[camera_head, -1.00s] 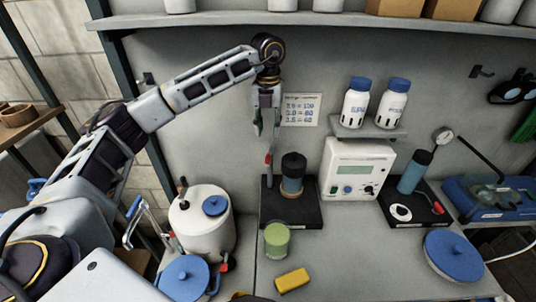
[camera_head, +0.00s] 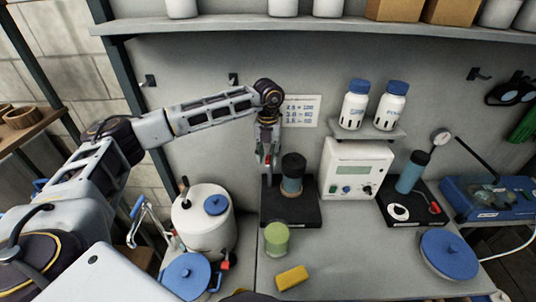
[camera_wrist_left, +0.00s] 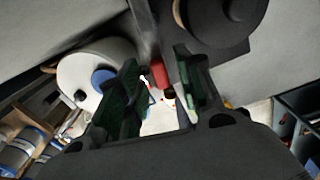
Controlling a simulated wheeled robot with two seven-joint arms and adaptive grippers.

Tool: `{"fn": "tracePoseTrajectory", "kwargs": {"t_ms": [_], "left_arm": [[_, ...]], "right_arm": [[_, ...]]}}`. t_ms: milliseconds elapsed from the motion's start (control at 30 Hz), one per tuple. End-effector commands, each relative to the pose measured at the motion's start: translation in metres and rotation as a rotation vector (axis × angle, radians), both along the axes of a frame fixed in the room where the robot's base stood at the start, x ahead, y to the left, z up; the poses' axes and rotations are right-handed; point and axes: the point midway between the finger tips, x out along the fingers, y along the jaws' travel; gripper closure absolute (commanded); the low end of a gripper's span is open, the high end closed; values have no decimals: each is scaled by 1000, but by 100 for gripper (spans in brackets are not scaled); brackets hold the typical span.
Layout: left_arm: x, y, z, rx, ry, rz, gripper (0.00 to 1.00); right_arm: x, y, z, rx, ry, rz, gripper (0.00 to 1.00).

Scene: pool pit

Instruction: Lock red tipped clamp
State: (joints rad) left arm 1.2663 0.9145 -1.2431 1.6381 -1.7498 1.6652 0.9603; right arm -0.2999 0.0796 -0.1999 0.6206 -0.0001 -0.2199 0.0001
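The clamp's upright grey lever with a red tip (camera_head: 267,159) stands at the left of a black base (camera_head: 303,214), beside a dark cylinder (camera_head: 292,180). My left gripper (camera_head: 266,150) points down from above, at the top of this lever. In the left wrist view, the red tip (camera_wrist_left: 158,72) shows between the two green-padded fingers (camera_wrist_left: 155,90), which are apart. I see gaps beside the tip and cannot see a firm grip on it. The fingers partly cover the lever in the head view. My right gripper is out of view.
A white canister (camera_head: 203,222) stands to the left, and a white meter box (camera_head: 356,168) to the right. A green jar (camera_head: 277,238) and a yellow block (camera_head: 292,278) sit in front. A shelf (camera_head: 320,22) runs above the arm.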

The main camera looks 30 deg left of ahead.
Motion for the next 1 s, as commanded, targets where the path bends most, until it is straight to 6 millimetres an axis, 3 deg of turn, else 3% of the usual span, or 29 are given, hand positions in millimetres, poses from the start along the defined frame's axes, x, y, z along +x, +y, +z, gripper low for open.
{"fn": "tracePoseTrajectory", "kwargs": {"t_ms": [333, 633, 1000], "left_arm": [[0, 0, -3, 0, 0, 0, 64], [0, 0, -3, 0, 0, 0, 100], [0, 1, -3, 0, 0, -19, 100]], "right_arm": [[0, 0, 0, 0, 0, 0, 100], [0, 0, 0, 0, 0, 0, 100], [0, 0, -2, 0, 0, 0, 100]]}}
